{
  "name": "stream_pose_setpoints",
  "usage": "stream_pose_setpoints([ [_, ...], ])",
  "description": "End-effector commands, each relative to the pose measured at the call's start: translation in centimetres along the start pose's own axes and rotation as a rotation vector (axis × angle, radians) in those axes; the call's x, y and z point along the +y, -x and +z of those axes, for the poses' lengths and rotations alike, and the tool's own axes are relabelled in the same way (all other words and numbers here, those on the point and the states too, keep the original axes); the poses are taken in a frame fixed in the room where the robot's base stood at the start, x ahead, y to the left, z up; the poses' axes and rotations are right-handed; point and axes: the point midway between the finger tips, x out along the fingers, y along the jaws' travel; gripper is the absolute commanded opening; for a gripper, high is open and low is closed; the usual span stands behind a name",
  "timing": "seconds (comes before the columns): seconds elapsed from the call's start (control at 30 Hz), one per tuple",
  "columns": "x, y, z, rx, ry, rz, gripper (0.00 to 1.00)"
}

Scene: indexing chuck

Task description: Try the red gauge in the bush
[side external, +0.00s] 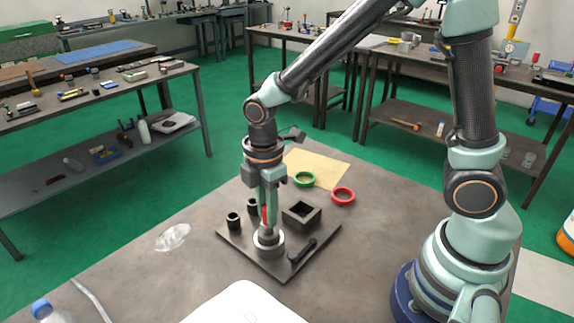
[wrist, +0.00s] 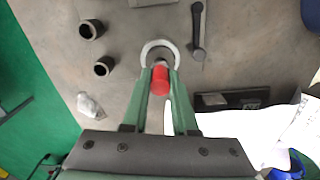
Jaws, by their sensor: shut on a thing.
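My gripper (side external: 267,215) is shut on the red gauge (side external: 264,214), which hangs about upright between the fingers. In the wrist view the gauge (wrist: 161,82) shows its red body, with a grey end pointing into the pale ring of the bush (wrist: 146,52). In the side view the bush (side external: 268,244) is a round grey chuck on a dark plate, directly below the fingertips. The fingers hide part of the gauge, and I cannot tell whether its tip is inside the bore or just above it.
On the plate (side external: 240,238) stand two black sockets (side external: 233,220), a square box (side external: 301,215) and a black lever (side external: 302,252) right of the bush. A green ring (side external: 305,179) and a red ring (side external: 343,196) lie behind. Crumpled clear wrap (side external: 172,237) lies left; table around it is clear.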

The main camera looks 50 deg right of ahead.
Motion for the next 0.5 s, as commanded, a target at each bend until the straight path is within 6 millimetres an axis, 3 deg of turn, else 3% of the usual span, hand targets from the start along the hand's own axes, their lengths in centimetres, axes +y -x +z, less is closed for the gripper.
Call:
stream_pose_setpoints([
  [0.5, -0.02, -0.96, 0.01, 0.0, 0.0, -0.001, 0.0],
])
